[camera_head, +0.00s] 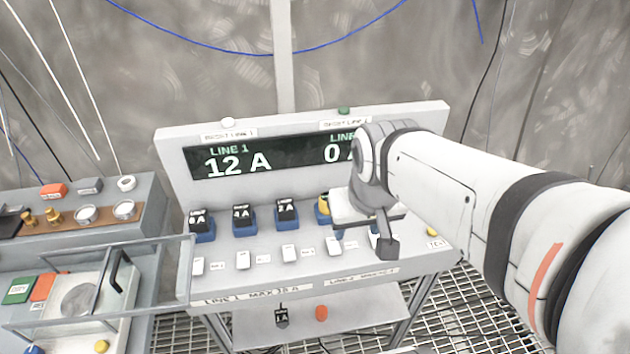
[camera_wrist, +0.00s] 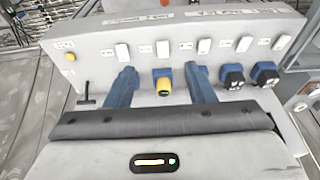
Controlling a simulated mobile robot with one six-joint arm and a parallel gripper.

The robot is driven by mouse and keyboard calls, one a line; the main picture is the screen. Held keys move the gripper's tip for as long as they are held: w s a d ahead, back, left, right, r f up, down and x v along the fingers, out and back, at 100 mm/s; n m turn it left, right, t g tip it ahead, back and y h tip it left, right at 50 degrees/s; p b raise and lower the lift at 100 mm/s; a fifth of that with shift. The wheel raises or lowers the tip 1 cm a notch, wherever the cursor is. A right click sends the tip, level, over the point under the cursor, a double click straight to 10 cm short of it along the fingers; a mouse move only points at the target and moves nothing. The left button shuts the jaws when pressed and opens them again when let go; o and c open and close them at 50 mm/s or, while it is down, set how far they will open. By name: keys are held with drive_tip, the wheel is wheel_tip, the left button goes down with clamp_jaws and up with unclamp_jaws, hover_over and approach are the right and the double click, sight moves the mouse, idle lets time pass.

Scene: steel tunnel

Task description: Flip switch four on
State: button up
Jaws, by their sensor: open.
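A sloped grey console (camera_head: 225,285) carries a row of white switches. Counting from the left in the head view, the fourth switch (camera_head: 333,246) stands just left of and below my gripper (camera_head: 372,228). In the wrist view the row appears reversed, and that switch (camera_wrist: 163,49) lies ahead, between the fingers of my gripper (camera_wrist: 163,76). The fingers are apart and hold nothing. A yellow-ringed blue socket (camera_wrist: 162,82) sits between them, nearer than the switch. The switch positions and small labels are too small to read. My gripper partly hides the right end of the row.
The display (camera_head: 262,158) reads 12 A for line 1 and 0 A for line 2. Dark-topped plugs (camera_head: 242,215) fill the left sockets. A plug (camera_head: 281,316) lies on the lower shelf. A clear cover (camera_head: 150,275) stands over the bench at left.

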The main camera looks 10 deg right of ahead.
drive_tip(key=w+f+g, duration=0.2)
drive_tip(key=w+f, duration=0.4)
drive_tip(key=w, duration=0.2)
drive_tip(key=g+p, duration=0.1)
approach(333, 245)
drive_tip(key=shift+f+p, duration=0.55)
drive_tip(key=shift+f, duration=3.35)
drive_tip(key=shift+c, duration=0.6)
drive_tip(key=c, duration=0.9)
drive_tip(key=shift+w+g+p, duration=0.3)
drive_tip(key=shift+g+p, duration=0.25)
drive_tip(key=shift+g, duration=0.55)
drive_tip(key=o, duration=1)
